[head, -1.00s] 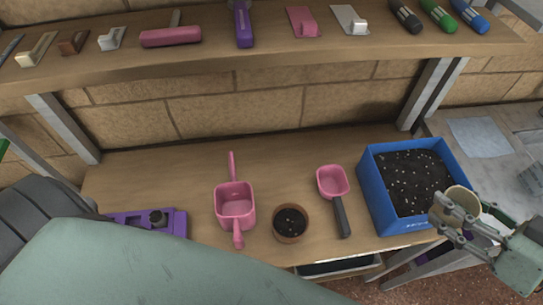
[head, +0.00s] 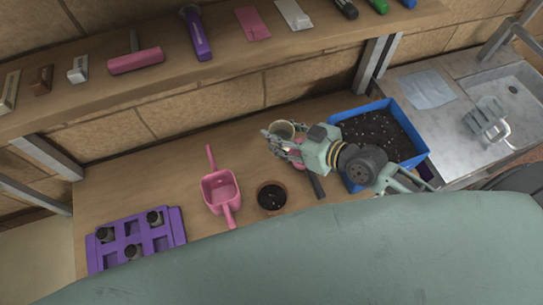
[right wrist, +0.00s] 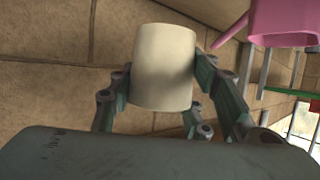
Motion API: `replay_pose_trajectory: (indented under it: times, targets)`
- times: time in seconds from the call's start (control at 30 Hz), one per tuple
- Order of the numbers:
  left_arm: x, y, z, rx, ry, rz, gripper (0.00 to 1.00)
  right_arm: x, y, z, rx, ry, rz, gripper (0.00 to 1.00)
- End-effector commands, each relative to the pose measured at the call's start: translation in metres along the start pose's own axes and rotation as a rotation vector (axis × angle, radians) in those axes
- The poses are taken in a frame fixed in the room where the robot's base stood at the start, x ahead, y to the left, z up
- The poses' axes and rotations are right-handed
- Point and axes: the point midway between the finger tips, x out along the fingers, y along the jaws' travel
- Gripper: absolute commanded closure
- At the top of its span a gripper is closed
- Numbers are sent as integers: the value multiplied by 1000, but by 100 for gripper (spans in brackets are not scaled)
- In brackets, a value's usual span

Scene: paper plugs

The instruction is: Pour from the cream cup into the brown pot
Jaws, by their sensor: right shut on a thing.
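The cream cup (head: 289,126) is held in my right gripper (head: 284,146), whose fingers close around its sides. In the right wrist view the cup (right wrist: 165,65) stands between the fingers (right wrist: 165,95), roughly upright. What is inside it cannot be made out. The brown pot (head: 271,203) stands upright on the wooden bench and shows dark soil with a few pale specks. The cup and gripper are above the bench, behind and slightly right of the pot in the head view, not over it. My left gripper is not in view.
A scoop's dark handle (head: 316,187) shows below my right gripper. A blue bin (head: 414,130) of soil is at right, a purple tray (head: 172,226) at left. A tool shelf (head: 290,47) runs above the bench.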

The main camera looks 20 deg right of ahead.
Motion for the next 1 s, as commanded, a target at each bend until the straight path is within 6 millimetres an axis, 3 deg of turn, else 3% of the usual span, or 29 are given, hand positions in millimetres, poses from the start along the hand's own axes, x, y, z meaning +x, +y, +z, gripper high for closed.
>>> replay_pose_trajectory:
  times: [0.03, 0.1, 0.2, 0.3, 0.47, 0.8, 0.87, 1.0]
  targets:
    - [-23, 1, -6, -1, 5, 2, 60, -8, -15, -1, -5, -7, -11, 81]
    - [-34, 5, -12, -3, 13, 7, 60, -14, -37, 9, -12, -5, -33, 81]
    - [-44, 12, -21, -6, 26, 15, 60, -24, -65, 19, -28, -2, -73, 81]
    - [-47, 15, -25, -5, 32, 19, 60, -30, -81, 26, -40, 2, -98, 81]
    - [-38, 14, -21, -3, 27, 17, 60, -29, -88, 36, -46, 4, -111, 81]
    - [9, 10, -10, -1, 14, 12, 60, -12, -88, 75, -54, 13, -104, 81]
    - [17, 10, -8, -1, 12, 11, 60, -14, -88, 71, -147, 68, -58, 81]
    - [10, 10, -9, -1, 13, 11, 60, -17, -86, 61, -177, 78, -54, 81]
